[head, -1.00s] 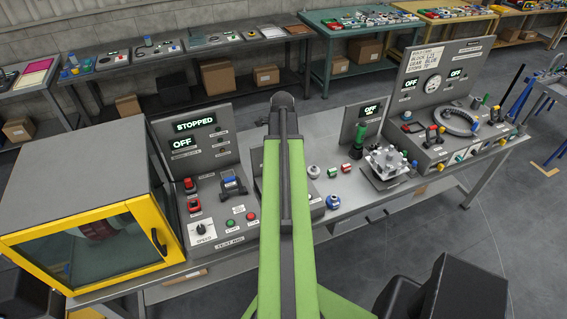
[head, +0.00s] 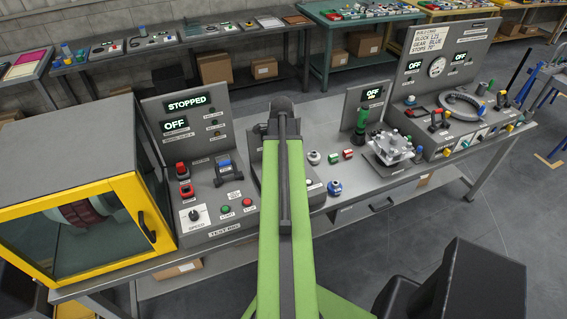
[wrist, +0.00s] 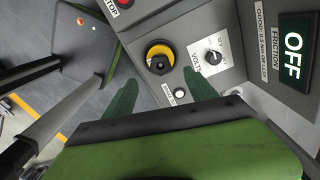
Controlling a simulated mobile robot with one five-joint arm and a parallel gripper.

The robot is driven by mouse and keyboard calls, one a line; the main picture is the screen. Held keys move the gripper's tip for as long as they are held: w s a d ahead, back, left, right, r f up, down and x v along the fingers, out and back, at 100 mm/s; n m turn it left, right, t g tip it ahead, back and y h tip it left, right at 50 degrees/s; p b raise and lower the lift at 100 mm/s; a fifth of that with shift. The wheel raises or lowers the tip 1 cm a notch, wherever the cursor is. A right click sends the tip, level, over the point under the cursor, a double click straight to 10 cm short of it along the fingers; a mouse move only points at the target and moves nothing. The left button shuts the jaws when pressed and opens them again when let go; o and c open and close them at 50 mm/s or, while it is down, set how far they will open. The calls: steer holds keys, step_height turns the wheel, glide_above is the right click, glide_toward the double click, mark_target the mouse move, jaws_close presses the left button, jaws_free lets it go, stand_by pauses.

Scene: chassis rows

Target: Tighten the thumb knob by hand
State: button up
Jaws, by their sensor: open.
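In the wrist view a black knob on a yellow ring (wrist: 160,57) sits on a grey sloped panel (wrist: 185,22). I cannot tell for sure that it is the thumb knob. My gripper (wrist: 160,78) is open, with its two dark green fingers apart, one to each side below the knob in the picture. No contact with the knob shows. In the head view my own green arm hides the gripper and the panel in front of it.
Beside the knob are a small dial (wrist: 212,57), a white button (wrist: 180,93) and an OFF display (wrist: 293,42). On the bench are a yellow-framed cabinet (head: 125,190), the STOPPED panel (head: 187,103) and a white fixture (head: 392,148).

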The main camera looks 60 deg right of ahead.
step_height(320, 180, down, 8)
steer(key=b, duration=0.6)
steer(key=shift+r, duration=0.35)
steer(key=c, duration=1.4)
steer(key=o, duration=0.6)
steer(key=shift+c, duration=0.2)
steer(key=c, duration=0.4)
steer(key=m, duration=0.5)
steer(key=shift+m, duration=0.4)
steer(key=shift+c, duration=0.3)
